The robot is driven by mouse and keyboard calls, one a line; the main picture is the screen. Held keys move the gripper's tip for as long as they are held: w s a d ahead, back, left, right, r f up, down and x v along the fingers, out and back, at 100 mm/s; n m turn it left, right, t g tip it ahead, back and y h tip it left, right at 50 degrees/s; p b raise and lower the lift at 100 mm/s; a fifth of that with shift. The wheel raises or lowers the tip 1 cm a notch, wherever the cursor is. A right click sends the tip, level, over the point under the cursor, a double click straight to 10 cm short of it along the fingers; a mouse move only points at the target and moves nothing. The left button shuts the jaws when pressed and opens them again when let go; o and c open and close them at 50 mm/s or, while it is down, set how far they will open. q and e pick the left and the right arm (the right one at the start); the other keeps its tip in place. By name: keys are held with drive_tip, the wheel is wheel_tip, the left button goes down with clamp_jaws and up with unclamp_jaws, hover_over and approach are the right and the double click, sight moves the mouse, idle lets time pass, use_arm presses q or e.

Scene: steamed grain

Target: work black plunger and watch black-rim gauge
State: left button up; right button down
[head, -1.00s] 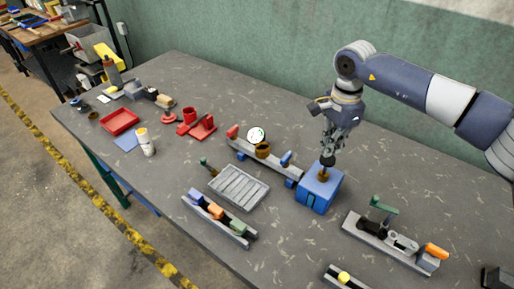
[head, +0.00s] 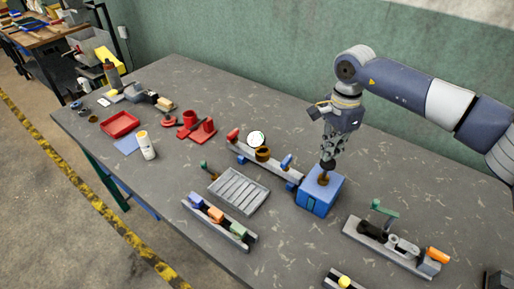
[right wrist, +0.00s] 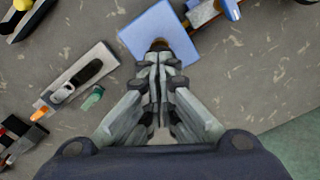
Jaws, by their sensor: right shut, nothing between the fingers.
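The blue box (head: 320,197) stands at the right middle of the bench with a brass collar (head: 323,180) on top. The black plunger (head: 328,165) rises from that collar, under my right gripper (head: 329,155). The gripper is shut, pointing down, with its tips at or just above the plunger's top; contact is hard to tell. In the right wrist view its closed fingers (right wrist: 159,60) cover the plunger, and the blue box (right wrist: 150,25) lies beyond. The black-rim gauge (head: 256,139) has a white face and stands left of the box; its needle is too small to read. My left gripper is out of view.
A grey rail (head: 268,163) with a brass cup (head: 263,154) runs left of the box. A slotted grey tray (head: 239,191) and a block rack (head: 219,223) lie in front. A green-handled fixture (head: 395,246) stands at right. Bench behind the box is clear.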

sight(328, 162)
drive_tip(key=shift+f, duration=0.1)
idle(0.3)
drive_tip(key=shift+f+b, duration=1.9)
drive_tip(key=shift+f, duration=0.65)
drive_tip(key=shift+r+p, duration=2)
drive_tip(key=shift+r, duration=1.9)
drive_tip(key=shift+s+f, duration=0.1)
drive_tip(key=shift+f, duration=0.05)
